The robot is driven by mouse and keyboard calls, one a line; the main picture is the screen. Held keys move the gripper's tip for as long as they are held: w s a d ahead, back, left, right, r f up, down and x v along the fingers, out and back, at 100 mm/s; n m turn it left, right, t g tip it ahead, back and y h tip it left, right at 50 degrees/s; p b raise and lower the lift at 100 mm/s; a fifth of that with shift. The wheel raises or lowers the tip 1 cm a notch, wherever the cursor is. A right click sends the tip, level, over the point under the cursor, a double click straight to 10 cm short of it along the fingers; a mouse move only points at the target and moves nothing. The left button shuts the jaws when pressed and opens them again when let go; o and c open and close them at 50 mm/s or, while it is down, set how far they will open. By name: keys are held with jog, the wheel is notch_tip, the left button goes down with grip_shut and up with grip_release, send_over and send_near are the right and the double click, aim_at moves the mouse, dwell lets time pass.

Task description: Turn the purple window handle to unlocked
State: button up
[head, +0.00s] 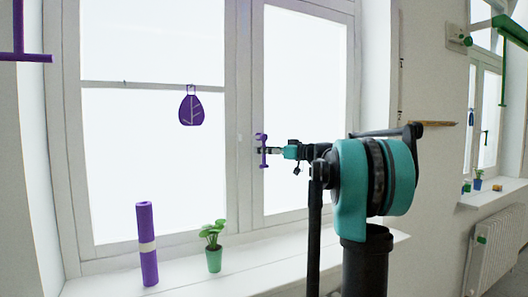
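The purple window handle (263,139) is on the white frame between the two panes, near the centre of the head view. It is small and looks upright, with its ends showing above and below my gripper. My gripper (266,150), at the end of the teal and black arm, reaches in from the right at the handle's middle. It overlaps the handle in the picture. Whether the fingers touch the handle or are closed around it is too small to tell.
A second window (487,117) and a radiator (494,253) are at right.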

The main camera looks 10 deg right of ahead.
grip_shut()
jog(key=shift+d, duration=0.15)
dwell(0.6)
jog(key=n+h, duration=0.1)
jog(key=d+n+g+h, duration=0.1)
jog(key=n, duration=0.1)
jog(key=shift+w+d+r, duration=0.2)
jog(key=shift+w, duration=0.1)
jog(key=shift+w+d+r+n+t+h, duration=0.15)
jog(key=shift+d+r+n+h, duration=0.5)
jog(key=shift+n+h, duration=0.75)
jog(key=shift+w+d+r+n+t+h, duration=0.15)
jog(key=shift+d+r+n+h, duration=0.15)
jog(key=shift+r+n+h, duration=0.85)
jog(key=shift+w+d+r+n+h, duration=0.15)
jog(key=shift+d+r+n+h, duration=0.35)
jog(key=shift+n+h, duration=1.2)
jog(key=shift+h, duration=0.25)
